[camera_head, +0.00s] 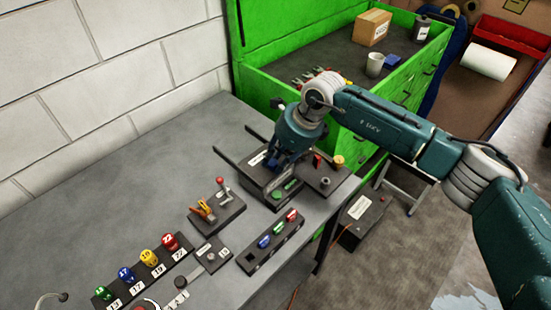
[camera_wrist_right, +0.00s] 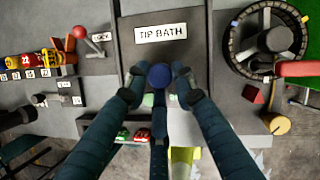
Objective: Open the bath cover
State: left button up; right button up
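The bath cover is a dark plate with a white "TIP BATH" label (camera_wrist_right: 161,33), on the bath unit on the grey bench. A round blue knob (camera_wrist_right: 159,76) shows just below the label in the right wrist view. My right gripper (camera_head: 283,166) is down over the bath unit in the head view and hides part of it. In the right wrist view its fingers (camera_wrist_right: 159,88) come up around the blue knob, one to each side and one below. Whether they press on it I cannot tell. The cover looks closed. My left gripper is in neither view.
Left of the bath stand a red-knobbed lever (camera_head: 222,183) and a rack of coloured, numbered bottles (camera_head: 150,257). A tray of coloured pieces (camera_head: 271,243) lies in front. A green drawer cabinet (camera_head: 400,95) stands behind. The bench's left part is bare.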

grip_shut()
jog(key=shift+w+a+b, duration=0.15)
jog(key=shift+b, duration=0.2)
jog(key=w+a+b, duration=0.6)
jog(key=b, duration=0.2)
jog(key=shift+w+a+f, duration=0.1)
jog(key=shift+w+a, duration=0.05)
jog(key=shift+w+a+r+b, duration=0.2)
jog(key=shift+w+a+b, duration=0.15)
jog(key=shift+w+b, duration=0.1)
jog(key=o, duration=0.7)
grip_release()
jog(key=shift+s, duration=0.1)
